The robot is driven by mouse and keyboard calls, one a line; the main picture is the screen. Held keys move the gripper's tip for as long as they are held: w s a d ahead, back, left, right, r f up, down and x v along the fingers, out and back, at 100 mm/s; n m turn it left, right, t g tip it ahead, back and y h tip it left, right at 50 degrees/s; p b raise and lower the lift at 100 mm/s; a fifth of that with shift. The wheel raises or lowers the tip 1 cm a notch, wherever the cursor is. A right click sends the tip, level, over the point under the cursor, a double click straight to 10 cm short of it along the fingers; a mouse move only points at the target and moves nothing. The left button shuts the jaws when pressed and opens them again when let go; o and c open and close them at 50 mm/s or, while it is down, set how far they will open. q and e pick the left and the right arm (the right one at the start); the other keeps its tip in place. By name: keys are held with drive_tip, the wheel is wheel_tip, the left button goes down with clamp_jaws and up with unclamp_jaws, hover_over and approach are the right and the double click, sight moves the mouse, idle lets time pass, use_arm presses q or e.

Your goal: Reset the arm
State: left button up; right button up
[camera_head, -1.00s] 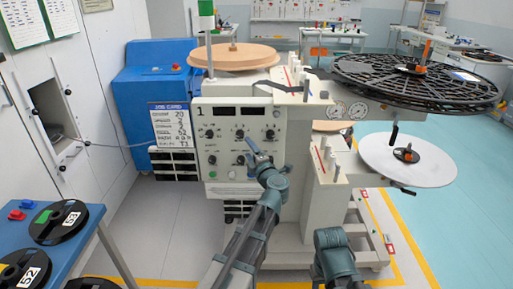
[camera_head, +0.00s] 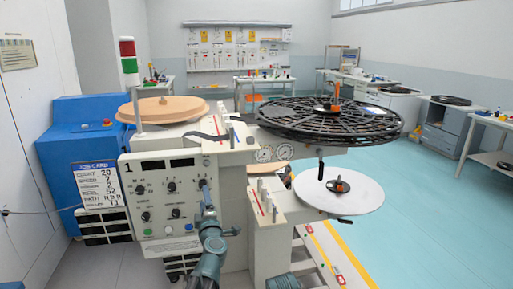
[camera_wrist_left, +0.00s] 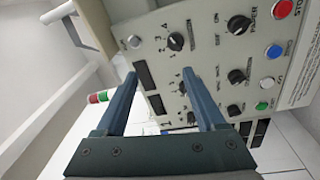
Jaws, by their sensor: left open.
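My left gripper (camera_head: 206,192) is in front of the right part of the grey control panel (camera_head: 155,208) marked 1. In the left wrist view its two fingers (camera_wrist_left: 158,85) are apart and nothing is between them. The panel (camera_wrist_left: 210,55) fills much of that view, with black knobs, a red button (camera_wrist_left: 283,8), a blue button (camera_wrist_left: 273,52) and a green button (camera_wrist_left: 262,106). Whether a fingertip touches the panel cannot be told. My right gripper is not in view; only a piece of my right arm shows at the bottom edge.
A large black slotted reel (camera_head: 300,122) overhangs at right, above a white disc (camera_head: 362,192). A wooden disc (camera_head: 163,108) and a signal lamp (camera_head: 128,65) stand behind the panel. A blue cabinet (camera_head: 85,130) is at left. The blue floor (camera_head: 430,230) at right is clear.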

use_arm(q)
drive_tip(key=s+d+f+m+g+h, duration=0.3)
drive_tip(key=d+f+m+h, duration=0.3)
drive_tip(key=d+m, duration=0.15)
drive_tip(key=s+d+f+m+g+h, duration=0.3)
drive_tip(key=d+f+m+h, duration=0.25)
drive_tip(key=m, duration=0.25)
drive_tip(key=s+a+f+m+g+y, duration=0.25)
drive_tip(key=s+a+f+g, duration=0.3)
drive_tip(key=s, duration=0.45)
drive_tip(key=s+a+f+m+g+y, duration=0.2)
drive_tip(key=s+a+f+g+y, duration=0.15)
drive_tip(key=s+f+g, duration=0.5)
drive_tip(key=s+d+r+m+t, duration=0.25)
drive_tip(key=s+d, duration=0.45)
drive_tip(key=d, duration=0.4)
wheel_tip(320, 180, up, 14)
drive_tip(key=p, duration=1.5)
drive_tip(key=shift+r+m+g, duration=0.2)
drive_tip(key=shift+m+g, duration=0.15)
drive_tip(key=shift+m, duration=0.1)
drive_tip(key=shift+a+y, duration=0.1)
drive_tip(key=shift+y, duration=0.15)
